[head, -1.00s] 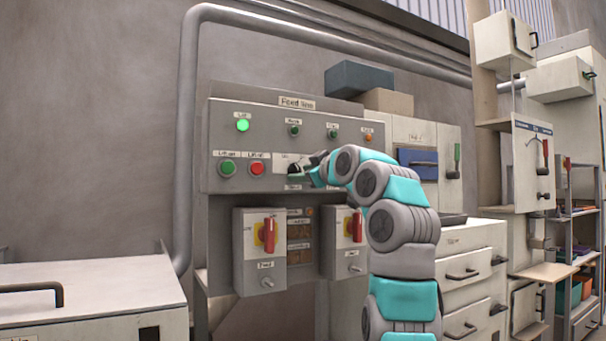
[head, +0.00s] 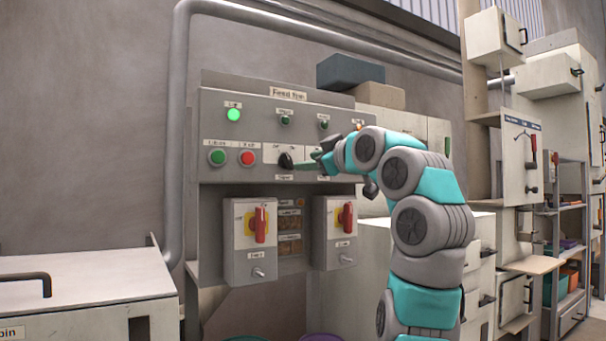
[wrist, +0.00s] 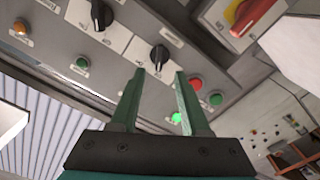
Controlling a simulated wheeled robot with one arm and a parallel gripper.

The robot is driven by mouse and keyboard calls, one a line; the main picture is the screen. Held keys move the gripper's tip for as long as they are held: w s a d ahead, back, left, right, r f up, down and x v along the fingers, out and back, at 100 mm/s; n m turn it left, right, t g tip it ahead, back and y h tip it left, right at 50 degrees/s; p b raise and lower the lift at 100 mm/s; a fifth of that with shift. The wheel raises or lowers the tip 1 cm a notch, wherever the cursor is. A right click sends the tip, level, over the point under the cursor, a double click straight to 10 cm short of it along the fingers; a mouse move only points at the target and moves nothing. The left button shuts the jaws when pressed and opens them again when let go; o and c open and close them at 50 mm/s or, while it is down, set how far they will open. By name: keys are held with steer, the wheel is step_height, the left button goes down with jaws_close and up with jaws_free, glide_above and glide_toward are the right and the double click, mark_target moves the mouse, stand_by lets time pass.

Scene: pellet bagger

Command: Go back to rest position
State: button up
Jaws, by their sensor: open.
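My gripper (wrist: 160,100) is open in the wrist view, its two green fingers apart with nothing between them. Beyond the fingertips is the grey feed line panel, with a black rotary knob (wrist: 159,57) just past the gap. A second black knob (wrist: 101,14) sits farther up and left. In the head view my gripper (head: 308,163) is in front of the panel (head: 264,117), small and partly hidden by my arm. The black knob (head: 286,161) shows just left of the fingers, apart from them as far as I can tell.
Below the panel are two switch boxes with red handles (head: 260,226) (head: 347,216). A white bin (head: 90,285) stands at front left. Cabinets and shelves (head: 570,240) stand at right. A lit green lamp (head: 233,115) is at the panel's upper left.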

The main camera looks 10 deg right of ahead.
step_height(320, 180, down, 8)
steer(key=w+a+m+g, duration=0.2)
steer(key=w+m+g, duration=0.1)
steer(key=m+g, duration=0.2)
steer(key=s+a+f+m+g+h+p, duration=0.1)
steer(key=s+a+f+g, duration=0.15)
steer(key=s+f, duration=0.4)
steer(key=s+a+f+m+g, duration=0.1)
steer(key=s+a+f+g, duration=0.2)
steer(key=f, duration=0.7)
steer(key=s+d+f+m+g+h, duration=0.1)
steer(key=s+f+g, duration=0.1)
steer(key=s+f, duration=0.8)
steer(key=s+d+f+m+g+h, duration=0.1)
steer(key=s+d+f+g+h, duration=0.1)
steer(key=s+f, duration=0.9)
steer(key=s+d+f+g+h, duration=0.1)
steer(key=s+f+g, duration=0.3)
steer(key=s+f, duration=0.6)
steer(key=s+p, duration=0.1)
steer(key=s, duration=0.8)
steer(key=shift+s+d+f+m+h, duration=0.25)
steer(key=shift+d+f+m+h, duration=0.05)
steer(key=shift+f+m, duration=0.1)
